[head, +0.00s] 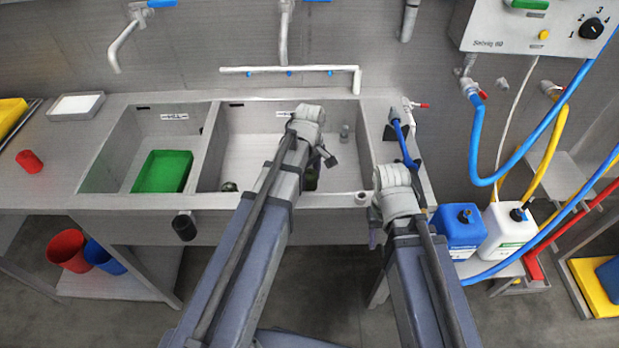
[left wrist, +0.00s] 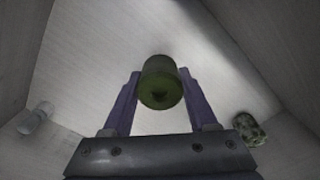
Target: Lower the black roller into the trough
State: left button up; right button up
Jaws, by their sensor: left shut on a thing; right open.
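The trough (head: 243,150) is the large pale basin in the middle of the bench. My left gripper (head: 313,168) is down inside it, mostly behind my own arm in the head view. In the left wrist view the gripper (left wrist: 160,100) is shut on a short olive-green to dark cylinder (left wrist: 160,82), the roller, end-on between the fingers over the trough floor. Whether it touches the floor cannot be told. In the head view a dark green bit of the roller (head: 311,183) shows. My right gripper (head: 375,228) is open near the trough's front right corner, mostly hidden.
A mottled dark object (left wrist: 250,128) and a clear cylinder (left wrist: 36,118) stand in the trough. A green tray (head: 162,172) lies in the left basin. A black cylinder (head: 184,226) is at the bench front. Blue (head: 460,228) and white (head: 507,230) canisters stand right.

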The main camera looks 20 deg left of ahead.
aim_at(309, 174)
pick_arm(q)
jog(key=shift+f+b, duration=1.95)
jog(key=shift+f, duration=0.05)
dwell(0.8)
jog(key=o, duration=1.5)
jog(key=shift+r, duration=0.15)
notch_tip(309, 174, up, 8)
jog(key=p, duration=0.8)
jog(key=shift+f, duration=0.2)
jog(key=shift+r, duration=0.1)
